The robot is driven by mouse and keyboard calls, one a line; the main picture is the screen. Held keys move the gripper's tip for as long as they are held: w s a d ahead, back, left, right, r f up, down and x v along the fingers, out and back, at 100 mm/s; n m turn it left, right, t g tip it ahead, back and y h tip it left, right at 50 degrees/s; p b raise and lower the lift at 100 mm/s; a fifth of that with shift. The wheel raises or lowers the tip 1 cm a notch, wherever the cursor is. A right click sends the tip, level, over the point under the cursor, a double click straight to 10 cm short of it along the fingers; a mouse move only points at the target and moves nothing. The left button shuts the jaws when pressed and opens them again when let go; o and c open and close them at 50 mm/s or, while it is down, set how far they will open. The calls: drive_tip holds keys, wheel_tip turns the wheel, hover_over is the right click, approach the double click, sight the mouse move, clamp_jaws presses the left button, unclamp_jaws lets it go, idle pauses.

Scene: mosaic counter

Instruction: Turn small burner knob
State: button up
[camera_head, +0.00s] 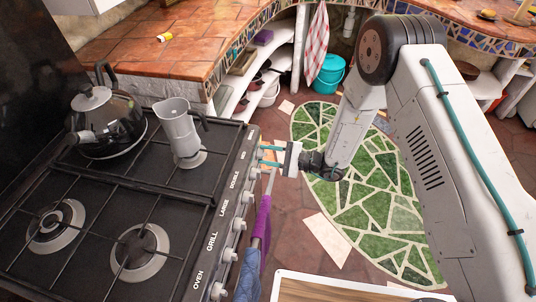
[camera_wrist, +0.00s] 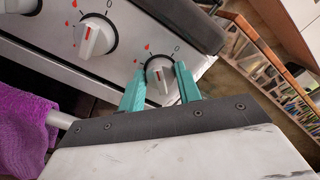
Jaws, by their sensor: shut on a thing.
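The small burner knob (camera_wrist: 159,75) is the end knob on the stove's front panel, white with a raised grip bar, in the wrist view. My gripper (camera_wrist: 160,88) has its teal fingers on both sides of this knob and is shut on it. A 0 mark and red flame marks are printed around it. In the head view my gripper (camera_head: 268,156) reaches the far end of the row of knobs, and its fingers hide the held knob. How far the knob is turned is hard to tell.
A neighbouring knob (camera_wrist: 95,37) sits to the left in the wrist view. A purple cloth (camera_head: 262,222) hangs on the oven rail beside the panel. A kettle (camera_head: 105,120) and a moka pot (camera_head: 178,130) stand on the black hob (camera_head: 75,190). The floor right of the stove is open.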

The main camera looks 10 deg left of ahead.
drive_tip(key=n, duration=0.5)
drive_tip(key=shift+n, duration=0.3)
drive_tip(key=n, duration=0.4)
drive_tip(key=shift+f+n, duration=0.15)
drive_tip(key=shift+n, duration=0.15)
drive_tip(key=shift+s, duration=0.1)
drive_tip(key=o, duration=0.9)
drive_tip(key=shift+o, duration=0.2)
drive_tip(key=shift+d, duration=0.15)
drive_tip(key=d, duration=0.7)
drive_tip(key=shift+d, duration=0.25)
drive_tip(key=shift+s, duration=0.1)
